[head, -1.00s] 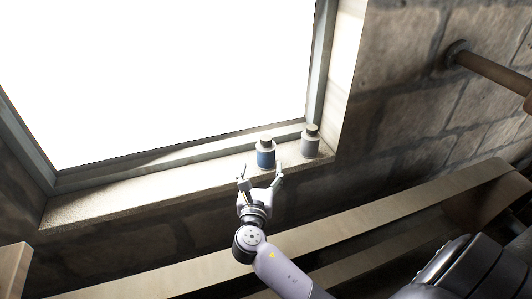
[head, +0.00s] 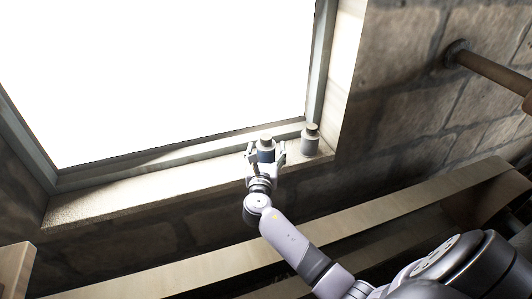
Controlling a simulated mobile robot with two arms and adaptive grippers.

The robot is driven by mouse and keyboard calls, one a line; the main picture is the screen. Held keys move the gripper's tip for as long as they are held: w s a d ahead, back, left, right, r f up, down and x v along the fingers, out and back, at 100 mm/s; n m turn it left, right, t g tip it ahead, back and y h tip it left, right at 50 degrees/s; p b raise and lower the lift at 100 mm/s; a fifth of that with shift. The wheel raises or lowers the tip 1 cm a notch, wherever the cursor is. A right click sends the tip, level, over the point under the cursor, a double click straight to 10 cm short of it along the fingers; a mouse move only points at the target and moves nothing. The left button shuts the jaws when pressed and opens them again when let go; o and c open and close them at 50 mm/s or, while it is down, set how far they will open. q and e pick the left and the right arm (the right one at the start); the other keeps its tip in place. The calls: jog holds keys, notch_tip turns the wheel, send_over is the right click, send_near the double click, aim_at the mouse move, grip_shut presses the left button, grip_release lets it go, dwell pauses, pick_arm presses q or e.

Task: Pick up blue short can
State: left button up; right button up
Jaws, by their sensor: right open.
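The blue short can (head: 266,154) stands upright on the stone window sill, with a grey cap on top. My right gripper (head: 265,153) is open, with one finger on each side of the can. I cannot tell whether the fingers touch it. The lower part of the can is hidden by the gripper. My left gripper is not in view.
A similar grey can (head: 310,140) stands close by on the right, near the window frame's corner. The sill (head: 130,200) is clear to the left. A wooden beam (head: 400,205) runs below the sill. A brown pipe (head: 490,72) sticks out from the wall at upper right.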

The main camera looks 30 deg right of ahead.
jog(key=shift+c, duration=0.6)
jog(key=c, duration=1.2)
